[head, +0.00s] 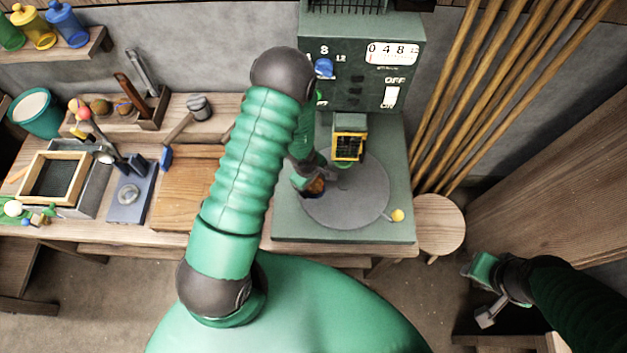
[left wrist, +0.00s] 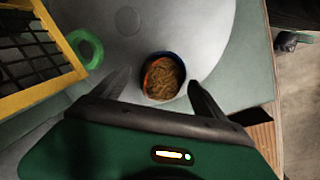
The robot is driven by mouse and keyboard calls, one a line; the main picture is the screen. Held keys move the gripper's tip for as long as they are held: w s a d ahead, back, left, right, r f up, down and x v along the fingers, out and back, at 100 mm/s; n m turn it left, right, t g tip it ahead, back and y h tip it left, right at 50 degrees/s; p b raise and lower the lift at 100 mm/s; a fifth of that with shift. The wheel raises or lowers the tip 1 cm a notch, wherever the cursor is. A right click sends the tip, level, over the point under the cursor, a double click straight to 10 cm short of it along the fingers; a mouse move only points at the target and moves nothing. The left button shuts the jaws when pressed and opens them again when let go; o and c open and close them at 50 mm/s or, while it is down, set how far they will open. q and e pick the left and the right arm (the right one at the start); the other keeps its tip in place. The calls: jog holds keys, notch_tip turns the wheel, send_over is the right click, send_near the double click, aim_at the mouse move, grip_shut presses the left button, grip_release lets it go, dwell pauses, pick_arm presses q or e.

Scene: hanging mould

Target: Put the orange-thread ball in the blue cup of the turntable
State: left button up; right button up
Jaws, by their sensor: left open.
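The orange-thread ball (left wrist: 160,82) is brown with an orange band at its left edge. In the left wrist view it sits inside the dark blue rim of the blue cup (left wrist: 178,56), on the grey turntable (left wrist: 205,35). In the head view the ball (head: 316,186) shows at the left part of the turntable (head: 350,205), partly covered by my left gripper (head: 306,183). The left fingers (left wrist: 158,90) are apart, one on each side of the cup, and do not visibly touch the ball. My right gripper (head: 483,288) hangs at the lower right, far from the turntable; its jaw gap is unclear.
A yellow-framed box with a dark grid (head: 349,146) stands over the turntable's back edge, with a green ring (left wrist: 86,48) beside it. A yellow knob (head: 397,215) sits at the front right. A wooden stool (head: 438,222) and leaning poles (head: 490,90) are to the right.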

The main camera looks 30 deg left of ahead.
pick_arm(q)
jog(key=r, duration=0.2)
jog(key=r+p, duration=0.1)
jog(key=r, duration=0.1)
jog(key=s+r+p, duration=0.1)
jog(key=r, duration=0.2)
jog(key=shift+a, duration=0.15)
notch_tip(320, 180, up, 10)
jog(key=s+p, duration=0.2)
jog(key=p, duration=0.4)
jog(key=shift+a+f, duration=0.15)
jog(key=shift+f, duration=0.1)
